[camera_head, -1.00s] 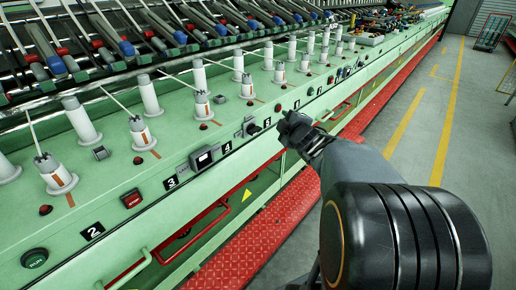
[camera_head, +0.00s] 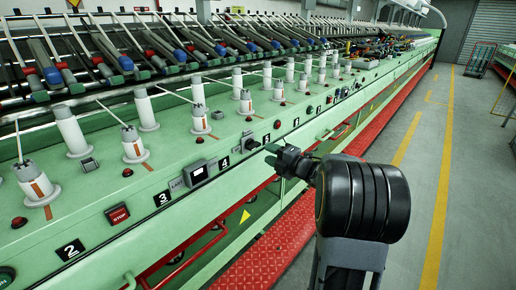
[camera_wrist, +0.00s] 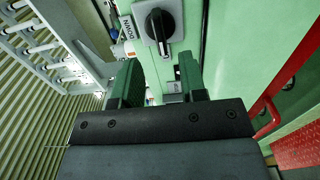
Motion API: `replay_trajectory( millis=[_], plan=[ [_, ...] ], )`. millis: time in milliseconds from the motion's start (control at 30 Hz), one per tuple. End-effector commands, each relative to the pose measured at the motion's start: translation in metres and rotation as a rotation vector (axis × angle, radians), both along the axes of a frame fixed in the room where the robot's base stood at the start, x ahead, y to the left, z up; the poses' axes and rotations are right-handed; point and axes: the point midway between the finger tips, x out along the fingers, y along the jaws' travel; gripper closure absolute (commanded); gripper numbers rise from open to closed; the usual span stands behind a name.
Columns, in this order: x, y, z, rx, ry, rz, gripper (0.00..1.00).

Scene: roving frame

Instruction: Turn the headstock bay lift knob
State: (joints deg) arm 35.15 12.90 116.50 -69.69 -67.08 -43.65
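The lift knob (camera_head: 250,142) is a black rotary handle on a grey square plate, on the green machine's front rail between the labels 4 and 5. In the wrist view the knob (camera_wrist: 159,27) is at the top, its pointer running roughly up and down the picture. Lettering that looks like "DOWN" stands left of its plate. My gripper (camera_head: 272,154) is just right of the knob in the head view. In the wrist view its two green fingers (camera_wrist: 159,72) are apart with nothing between them. The knob is beyond the fingertips, not between them.
A display box (camera_head: 197,173) and a red button (camera_head: 117,214) sit further left on the same rail. White bobbins (camera_head: 133,146) stand above it. A red step (camera_head: 265,255) runs along the machine's foot. The grey floor to the right is open.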

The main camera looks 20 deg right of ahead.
Motion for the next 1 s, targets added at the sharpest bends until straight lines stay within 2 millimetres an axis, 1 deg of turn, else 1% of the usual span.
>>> replay_trajectory(
  millis=[33,200,400,600,833,867,1000],
  plan=[
    [0.009,0.006,0.000,0.001,0.000,0.004,0.61],
    [0.033,0.016,0.000,0.001,0.002,0.002,0.61],
    [0.050,0.023,0.000,0.002,0.001,0.000,0.61],
    [0.056,0.026,0.000,0.001,0.000,0.000,0.61],
    [0.056,0.026,0.000,0.001,0.000,-0.001,0.61],
    [0.056,0.026,0.000,0.002,0.001,-0.001,0.62],
    [0.056,0.026,0.000,0.002,0.001,-0.001,0.76]
  ],
)
